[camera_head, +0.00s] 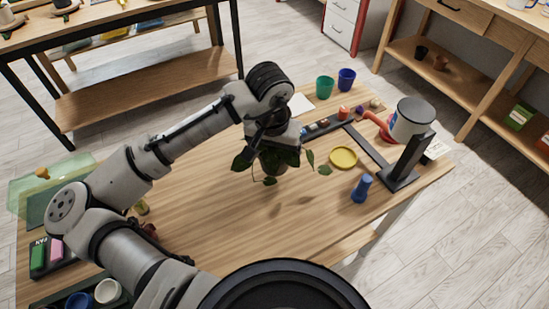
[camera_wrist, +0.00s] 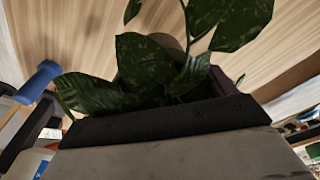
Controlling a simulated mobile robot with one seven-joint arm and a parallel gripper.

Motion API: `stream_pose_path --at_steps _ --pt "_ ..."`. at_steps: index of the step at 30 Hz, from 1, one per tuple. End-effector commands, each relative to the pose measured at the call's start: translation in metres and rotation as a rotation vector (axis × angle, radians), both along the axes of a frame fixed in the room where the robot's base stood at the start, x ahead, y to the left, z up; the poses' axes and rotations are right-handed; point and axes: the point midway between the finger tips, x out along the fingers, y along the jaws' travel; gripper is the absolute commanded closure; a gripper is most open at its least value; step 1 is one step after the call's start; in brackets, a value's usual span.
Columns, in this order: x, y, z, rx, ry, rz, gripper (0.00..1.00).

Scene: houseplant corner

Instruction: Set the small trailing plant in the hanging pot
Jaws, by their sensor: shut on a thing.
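The small trailing plant (camera_head: 288,157) is held above the middle of the wooden table, its dark green leaves drooping around its pot. In the wrist view, its leaves (camera_wrist: 145,68) fill the middle and hide much of its pot. My gripper (camera_head: 268,141) is shut on the plant from above; leaves partly cover the fingertips. What looks like the hanging pot, a grey-white round pot (camera_head: 412,118), is at the black stand (camera_head: 408,165) on the table's right side. My gripper and the plant are well to its left, apart from it. The pot's inside is not clearly visible.
A yellow saucer (camera_head: 343,157) and a blue bottle-like object (camera_head: 361,188) lie between the plant and the stand. The table's front middle is clear.

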Motion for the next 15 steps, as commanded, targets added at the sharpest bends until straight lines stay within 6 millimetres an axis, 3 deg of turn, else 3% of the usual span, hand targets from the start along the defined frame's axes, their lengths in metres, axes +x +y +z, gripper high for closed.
stream_pose_path --at_steps 7,15 --pt "0.000 0.000 -0.032 -0.001 0.001 0.000 0.45" --pt "0.000 0.000 -0.036 0.000 0.000 -0.001 0.45"
